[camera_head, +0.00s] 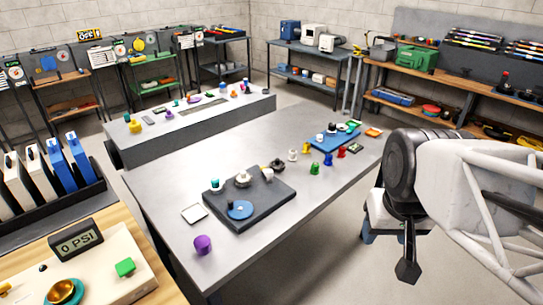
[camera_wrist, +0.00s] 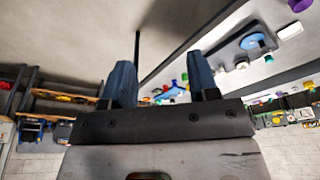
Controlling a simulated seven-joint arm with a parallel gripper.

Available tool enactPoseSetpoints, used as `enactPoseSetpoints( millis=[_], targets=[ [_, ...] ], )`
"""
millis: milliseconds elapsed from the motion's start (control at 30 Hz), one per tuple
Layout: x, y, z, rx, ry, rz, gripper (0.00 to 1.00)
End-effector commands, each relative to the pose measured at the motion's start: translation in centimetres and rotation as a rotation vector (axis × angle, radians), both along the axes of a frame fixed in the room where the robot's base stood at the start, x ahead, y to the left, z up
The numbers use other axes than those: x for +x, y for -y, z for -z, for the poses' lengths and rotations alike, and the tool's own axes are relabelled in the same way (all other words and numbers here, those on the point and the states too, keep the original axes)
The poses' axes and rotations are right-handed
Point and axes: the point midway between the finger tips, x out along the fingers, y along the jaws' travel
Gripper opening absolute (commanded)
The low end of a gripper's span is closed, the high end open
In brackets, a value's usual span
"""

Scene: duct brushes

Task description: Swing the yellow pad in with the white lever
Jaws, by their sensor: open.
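A dark board (camera_head: 262,213) lies on the grey table. It carries a blue disc (camera_head: 240,209), a pale round piece (camera_head: 243,179) and a small white piece with an orange edge (camera_head: 267,174). I cannot tell whether the small white piece is the white lever. I cannot make out a yellow pad clearly. My gripper (camera_head: 408,262) hangs to the right of the table, well apart from the board. In the wrist view its two blue fingers (camera_wrist: 161,72) stand apart with nothing between them. The wrist view is upside down, and the board shows at its upper right.
The grey table (camera_head: 160,185) has a bare front strip. A purple cup (camera_head: 203,245) and a white square dish (camera_head: 194,213) stand on it. Several coloured cups and a blue tray (camera_head: 323,143) stand at its far end.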

Motion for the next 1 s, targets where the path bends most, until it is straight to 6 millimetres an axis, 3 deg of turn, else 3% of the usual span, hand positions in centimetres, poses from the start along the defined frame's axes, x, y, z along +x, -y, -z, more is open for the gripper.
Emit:
enactPoseSetpoints(
  millis=[500,1000],
  targets=[
    [10.2,-2.2,-1.5,0.01,-0.047,-0.006,0.55],
    [21.3,-5.7,-0.6,0.016,-0.092,-0.011,0.55]
  ],
)
